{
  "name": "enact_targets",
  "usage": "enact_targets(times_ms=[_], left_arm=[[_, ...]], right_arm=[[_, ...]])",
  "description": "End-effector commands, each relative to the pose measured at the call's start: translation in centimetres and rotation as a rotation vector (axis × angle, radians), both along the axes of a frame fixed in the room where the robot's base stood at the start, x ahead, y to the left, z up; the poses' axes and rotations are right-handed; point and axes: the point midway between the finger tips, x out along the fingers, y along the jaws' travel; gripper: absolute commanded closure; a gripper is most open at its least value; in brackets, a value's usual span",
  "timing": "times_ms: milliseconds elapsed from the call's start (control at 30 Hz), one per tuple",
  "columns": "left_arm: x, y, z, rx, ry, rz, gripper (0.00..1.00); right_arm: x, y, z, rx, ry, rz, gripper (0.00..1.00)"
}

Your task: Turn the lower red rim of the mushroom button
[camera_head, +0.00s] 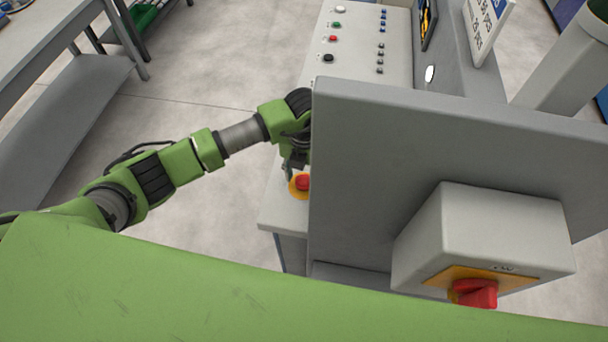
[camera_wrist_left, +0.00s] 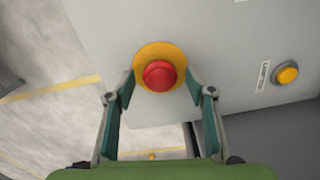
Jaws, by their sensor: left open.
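The red mushroom button (camera_head: 302,182) sits on a yellow disc on the light grey console, at the end nearest me in the head view. It also shows in the left wrist view (camera_wrist_left: 160,75), on its round yellow plate (camera_wrist_left: 141,56). Its lower rim cannot be told apart clearly from the cap. My left gripper (camera_wrist_left: 160,85) is open, with one finger on each side of the button. I cannot tell whether the fingers touch it. In the head view my left gripper (camera_head: 292,168) is partly hidden by the grey panel. My right gripper is not in view.
A large grey panel (camera_head: 440,150) stands close to the right of my left gripper. A box with a red rotary switch (camera_head: 475,292) is mounted on it. A yellow button (camera_wrist_left: 286,75) is on the surface at right. Open floor (camera_head: 190,100) lies left of the console.

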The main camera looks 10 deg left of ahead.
Motion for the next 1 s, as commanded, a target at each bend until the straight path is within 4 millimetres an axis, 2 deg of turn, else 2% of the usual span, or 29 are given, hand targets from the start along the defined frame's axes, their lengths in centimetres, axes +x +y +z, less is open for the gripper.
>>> enact_targets(times_ms=[33, 67, 100, 200, 567, 1000], left_arm=[[0.0, 0.0, 0.0, 0.0, 0.0, 0.0, 0.5], [0.0, 0.0, 0.0, 0.0, 0.0, 0.0, 0.56], [0.0, 0.0, 0.0, 0.0, 0.0, 0.0, 0.66], [0.0, 0.0, 0.0, 0.0, 0.0, 0.0, 0.89], [0.0, 0.0, -0.2, 0.001, 0.001, -0.04, 0.89], [0.1, 0.1, -0.5, 0.002, -0.001, -0.328, 0.89]], right_arm=[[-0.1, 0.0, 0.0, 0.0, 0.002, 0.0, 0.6], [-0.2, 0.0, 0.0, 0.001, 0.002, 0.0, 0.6], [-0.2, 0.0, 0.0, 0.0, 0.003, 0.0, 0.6], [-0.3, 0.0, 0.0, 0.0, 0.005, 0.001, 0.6], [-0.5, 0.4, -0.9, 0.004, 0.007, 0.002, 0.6], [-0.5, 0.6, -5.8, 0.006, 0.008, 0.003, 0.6]])
